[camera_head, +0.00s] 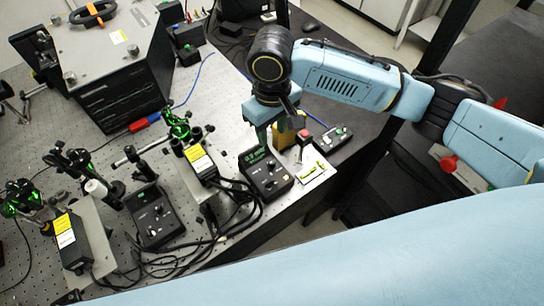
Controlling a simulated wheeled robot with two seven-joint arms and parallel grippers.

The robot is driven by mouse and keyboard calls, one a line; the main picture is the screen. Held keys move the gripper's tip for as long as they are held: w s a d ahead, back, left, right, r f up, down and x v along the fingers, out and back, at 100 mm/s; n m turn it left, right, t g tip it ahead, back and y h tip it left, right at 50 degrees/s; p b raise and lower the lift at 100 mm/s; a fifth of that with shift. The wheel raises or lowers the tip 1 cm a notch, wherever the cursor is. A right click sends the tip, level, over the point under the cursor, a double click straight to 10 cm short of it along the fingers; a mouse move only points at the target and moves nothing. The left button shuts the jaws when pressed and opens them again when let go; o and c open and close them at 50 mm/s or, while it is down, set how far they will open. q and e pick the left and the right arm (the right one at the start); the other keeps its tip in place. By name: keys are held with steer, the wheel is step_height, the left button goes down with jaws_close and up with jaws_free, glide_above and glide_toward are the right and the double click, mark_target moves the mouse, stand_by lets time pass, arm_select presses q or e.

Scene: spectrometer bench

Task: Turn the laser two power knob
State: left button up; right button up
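A black laser control box (275,186) with a lit green display (256,155) and small knobs on its sloping face stands near the right edge of the bench. A second black control box (153,232) with knobs stands further left, its display dark or too small to tell. I cannot read which one is laser two. My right gripper (279,128) points down just behind and above the box with the lit display. Its fingers look apart, with nothing seen held between them. It is not seen touching a knob. My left gripper is not in view.
A red-topped button (304,134), a yellow block and a grey button box (333,142) stand close to the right gripper. Laser modules (201,162) (70,238) and loose black cables (185,255) crowd the bench. A large instrument (120,80) stands behind.

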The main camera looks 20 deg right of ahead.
mark_target(272, 162)
step_height(272, 162, down, 12)
stand_by(0.4)
